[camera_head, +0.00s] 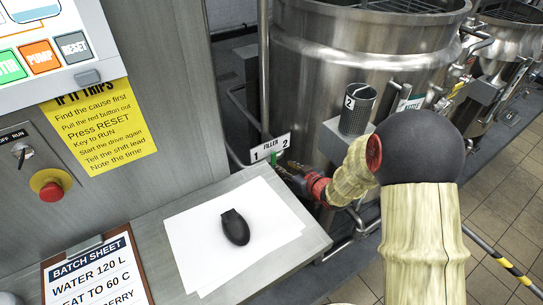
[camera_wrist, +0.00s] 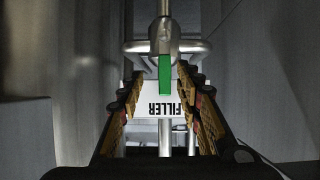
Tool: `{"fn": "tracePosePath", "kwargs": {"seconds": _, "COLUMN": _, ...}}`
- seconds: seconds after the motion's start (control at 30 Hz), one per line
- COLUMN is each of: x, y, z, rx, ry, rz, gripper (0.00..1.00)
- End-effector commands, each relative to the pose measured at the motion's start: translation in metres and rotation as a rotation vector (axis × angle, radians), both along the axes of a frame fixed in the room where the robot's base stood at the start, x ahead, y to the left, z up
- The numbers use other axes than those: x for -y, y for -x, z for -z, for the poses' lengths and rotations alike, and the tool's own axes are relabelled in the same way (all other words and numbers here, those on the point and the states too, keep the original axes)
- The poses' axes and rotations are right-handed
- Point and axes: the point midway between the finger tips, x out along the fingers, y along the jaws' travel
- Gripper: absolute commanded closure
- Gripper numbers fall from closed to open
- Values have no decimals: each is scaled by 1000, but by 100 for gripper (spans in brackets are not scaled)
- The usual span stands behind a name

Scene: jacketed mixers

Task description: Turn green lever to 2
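The green lever (camera_wrist: 165,74) hangs from a metal valve body (camera_wrist: 164,42) in the wrist view. It shows between my gripper's two fingers, with a gap on each side. My gripper (camera_wrist: 163,82) is open, and its depth relative to the lever is hard to judge. In the head view the lever (camera_head: 273,158) is a small green bit below the white FILLER plate (camera_head: 270,148), between marks 1 and 2, and my gripper (camera_head: 284,171) is right beside it. The plate also shows upside down in the wrist view (camera_wrist: 150,92), its numbers hidden.
A grey bench (camera_head: 150,238) with white paper (camera_head: 190,225) and a black object (camera_head: 235,228) stands just left of my gripper. A steel tank (camera_head: 310,75) and pipes are behind. A control panel (camera_head: 60,50) is at left.

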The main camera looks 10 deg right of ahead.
Motion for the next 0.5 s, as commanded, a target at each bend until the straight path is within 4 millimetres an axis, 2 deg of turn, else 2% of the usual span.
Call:
{"fn": "tracePosePath", "kwargs": {"seconds": 0.1, "x": -9, "y": -4, "z": -14, "rx": 51, "ry": -39, "rz": -17, "gripper": 65}}
{"fn": "tracePosePath", "kwargs": {"seconds": 0.17, "x": -10, "y": -7, "z": -16, "rx": 61, "ry": -47, "rz": -18, "gripper": 65}}
{"fn": "tracePosePath", "kwargs": {"seconds": 0.27, "x": -13, "y": -15, "z": -12, "rx": 61, "ry": -53, "rz": -15, "gripper": 65}}
{"fn": "tracePosePath", "kwargs": {"seconds": 0.5, "x": -24, "y": -47, "z": 3, "rx": 60, "ry": -52, "rz": -15, "gripper": 65}}
